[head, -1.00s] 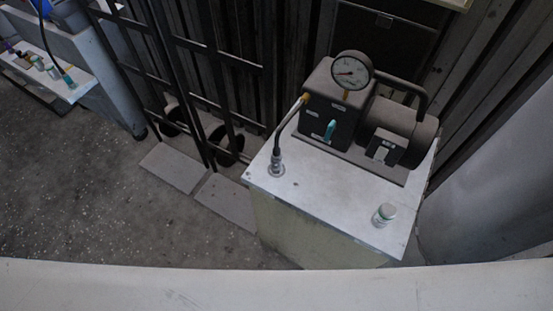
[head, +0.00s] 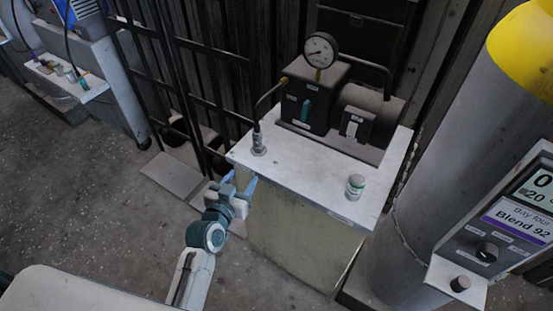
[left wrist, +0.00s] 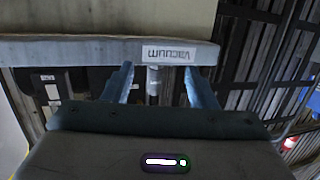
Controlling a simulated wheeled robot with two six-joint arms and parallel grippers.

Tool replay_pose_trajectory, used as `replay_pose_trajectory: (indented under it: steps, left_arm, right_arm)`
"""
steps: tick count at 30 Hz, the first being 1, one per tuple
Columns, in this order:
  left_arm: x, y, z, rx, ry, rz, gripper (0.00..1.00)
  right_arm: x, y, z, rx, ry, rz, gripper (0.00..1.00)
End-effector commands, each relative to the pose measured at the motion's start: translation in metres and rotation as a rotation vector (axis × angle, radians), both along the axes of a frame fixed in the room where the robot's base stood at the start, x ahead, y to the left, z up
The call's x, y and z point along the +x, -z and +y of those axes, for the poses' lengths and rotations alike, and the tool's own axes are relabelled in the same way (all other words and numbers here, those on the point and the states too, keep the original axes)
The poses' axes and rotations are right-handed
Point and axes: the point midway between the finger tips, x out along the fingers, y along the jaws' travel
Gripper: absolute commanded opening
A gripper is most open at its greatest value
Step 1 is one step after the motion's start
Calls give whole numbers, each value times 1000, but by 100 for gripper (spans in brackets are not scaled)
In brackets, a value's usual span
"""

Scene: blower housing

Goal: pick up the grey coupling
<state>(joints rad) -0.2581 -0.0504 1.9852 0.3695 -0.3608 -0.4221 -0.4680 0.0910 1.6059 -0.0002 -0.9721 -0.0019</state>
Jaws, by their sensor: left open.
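The grey coupling (head: 258,148) stands upright on the near left corner of the white cabinet top (head: 310,180), at the end of a dark hose from the pump. My left gripper (head: 240,182) is open and empty, in front of that corner and below the coupling in the head view. In the left wrist view, which is upside down, the coupling (left wrist: 153,88) shows between the two blue fingers, beyond the cabinet edge with its "VACUUM" label (left wrist: 169,53). It is apart from the fingers, and its far part is hidden by the gripper body. My right gripper is out of view.
A dark pump (head: 345,115) with a round gauge (head: 320,51) stands at the back of the cabinet top. A small white and green jar (head: 355,187) stands near its front edge. A big grey cylinder (head: 435,150) and control panel are at the right. Black bars (head: 185,70) rise behind left.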

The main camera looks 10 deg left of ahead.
Motion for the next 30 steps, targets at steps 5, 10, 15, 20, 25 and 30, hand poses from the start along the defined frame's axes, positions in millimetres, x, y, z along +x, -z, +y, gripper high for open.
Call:
replay_pose_trajectory:
  steps: [5,10,15,20,25,30]
  left_arm:
    - [15,-49,0,-19,-33,-161,52]
    - [38,-55,-1,-21,-39,-178,52]
    - [63,-53,-3,-20,-39,-176,52]
    - [74,-52,-5,-20,-39,-174,52]
    - [97,-50,-9,-21,-38,-174,52]
    - [118,-49,-11,-21,-39,-173,52]
  right_arm:
    - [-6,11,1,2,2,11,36]
    - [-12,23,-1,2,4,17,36]
    - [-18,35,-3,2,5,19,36]
    - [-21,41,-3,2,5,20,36]
    - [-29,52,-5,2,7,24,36]
    - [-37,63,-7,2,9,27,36]
